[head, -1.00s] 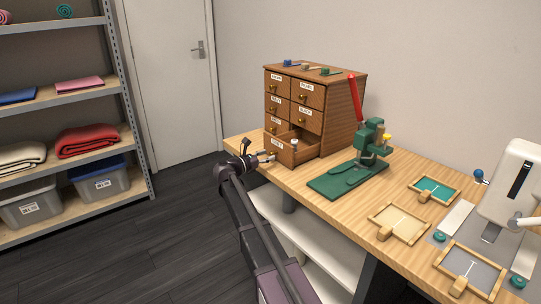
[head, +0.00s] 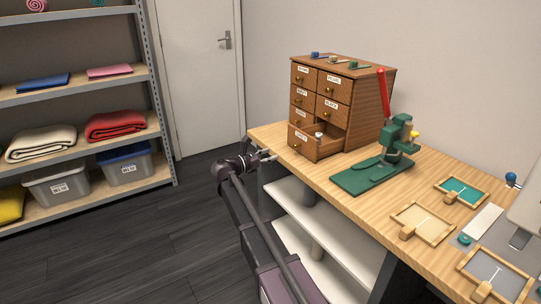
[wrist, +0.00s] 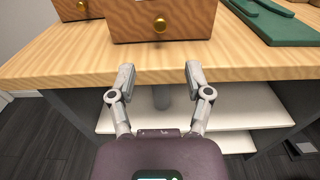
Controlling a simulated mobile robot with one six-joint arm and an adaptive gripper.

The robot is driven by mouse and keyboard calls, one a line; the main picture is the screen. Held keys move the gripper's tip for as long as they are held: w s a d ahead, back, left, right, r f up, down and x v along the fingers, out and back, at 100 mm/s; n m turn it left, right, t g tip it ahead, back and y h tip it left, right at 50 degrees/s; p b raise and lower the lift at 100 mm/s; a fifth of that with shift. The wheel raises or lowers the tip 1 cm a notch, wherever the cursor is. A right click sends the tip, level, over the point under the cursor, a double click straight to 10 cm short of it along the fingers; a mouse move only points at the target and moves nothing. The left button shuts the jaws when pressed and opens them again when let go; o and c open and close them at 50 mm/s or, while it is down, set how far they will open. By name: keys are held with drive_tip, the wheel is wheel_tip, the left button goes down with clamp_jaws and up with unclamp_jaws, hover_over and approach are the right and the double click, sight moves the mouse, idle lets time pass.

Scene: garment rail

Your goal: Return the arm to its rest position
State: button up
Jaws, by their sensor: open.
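My gripper (head: 264,157) is at the front left edge of the wooden table, just short of the drawer cabinet. In the wrist view my gripper (wrist: 158,80) is open and empty, its two grey fingers apart in front of the table edge. The brown drawer cabinet (head: 369,105) stands on the table beyond it. One bottom drawer (head: 317,150) is pulled out, with a small light-topped item (head: 318,135) in it.
The table (head: 303,175) has a green press (head: 385,160) and several small framed screens to the right. White shelves (head: 318,230) sit beneath it. A shelf rack (head: 160,95) with folded textiles and bins stands at left. Dark floor (head: 130,250) between is clear.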

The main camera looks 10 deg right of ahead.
drive_tip(key=s+d+f+m+g+y, duration=0.35)
drive_tip(key=s+f+m, duration=0.3)
drive_tip(key=s, duration=0.25)
drive_tip(key=s+d+f+m+g+y, duration=0.2)
drive_tip(key=s+d+f+m+y, duration=0.15)
drive_tip(key=s+f+m, duration=0.35)
drive_tip(key=s+a+f+m+g+y, duration=0.1)
drive_tip(key=s+a+f+m+y, duration=0.15)
drive_tip(key=s, duration=0.35)
drive_tip(key=s+a+f+m+y, duration=0.1)
drive_tip(key=s+a+m+y, duration=0.1)
drive_tip(key=s+m+y, duration=0.3)
drive_tip(key=s+a+f+m+g+y, duration=0.1)
drive_tip(key=s+a+f+m+y, duration=0.1)
drive_tip(key=s, duration=0.4)
wheel_tip(320, 180, up, 30)
drive_tip(key=p, duration=2.9)
drive_tip(key=shift+d, duration=0.25)
